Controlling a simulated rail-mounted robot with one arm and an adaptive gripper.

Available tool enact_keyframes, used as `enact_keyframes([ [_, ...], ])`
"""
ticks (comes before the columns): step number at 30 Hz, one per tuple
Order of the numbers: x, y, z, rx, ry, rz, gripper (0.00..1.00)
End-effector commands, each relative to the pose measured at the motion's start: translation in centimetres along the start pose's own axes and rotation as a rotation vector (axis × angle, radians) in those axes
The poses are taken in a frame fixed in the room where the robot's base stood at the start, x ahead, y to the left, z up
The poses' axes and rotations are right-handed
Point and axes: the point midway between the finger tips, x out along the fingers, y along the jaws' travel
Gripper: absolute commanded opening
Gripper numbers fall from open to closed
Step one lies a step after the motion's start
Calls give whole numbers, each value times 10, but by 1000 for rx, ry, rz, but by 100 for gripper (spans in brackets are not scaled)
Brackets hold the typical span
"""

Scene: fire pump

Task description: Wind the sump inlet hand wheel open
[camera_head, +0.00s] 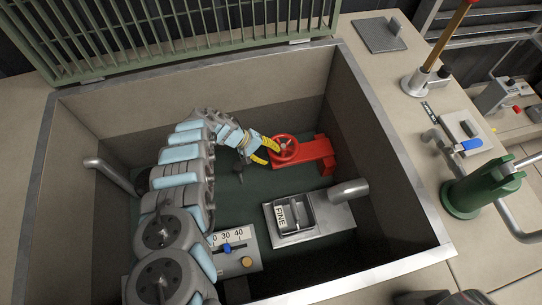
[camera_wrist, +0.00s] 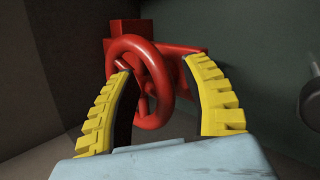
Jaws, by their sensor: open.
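The red hand wheel (camera_head: 284,148) sits on a red bracket (camera_head: 318,153) low in the sump pit, toward the back. It also shows in the wrist view as a red ring (camera_wrist: 141,62) with spokes. My gripper (camera_head: 268,152) has yellow ridged fingers and is at the wheel's left side in the head view. In the wrist view my gripper (camera_wrist: 158,72) is open, with its two fingers spread. The left fingertip overlaps the wheel's rim and the right fingertip is just right of it. I cannot tell whether either finger touches the rim.
The pit's metal rim (camera_head: 395,160) surrounds my arm. A box marked FINE (camera_head: 296,214) stands on the pit floor, with a grey pipe (camera_head: 348,190) beside it. A scale panel (camera_head: 235,248) is nearer. A green grating lid (camera_head: 180,30) stands open behind.

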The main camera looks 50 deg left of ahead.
Motion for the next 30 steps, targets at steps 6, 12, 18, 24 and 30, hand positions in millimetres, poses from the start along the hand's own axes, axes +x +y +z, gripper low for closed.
enact_keyframes([
  [6, 6, 0, 0, 0, 0, 0, 48],
  [12, 6, 0, 0, 0, 0, 0, 45],
  [18, 6, 0, 0, 0, 0, 0, 0],
  [24, 6, 0, 0, 0, 1, 0, 0],
  [30, 6, 0, 1, -4, 4, 1, 0],
])
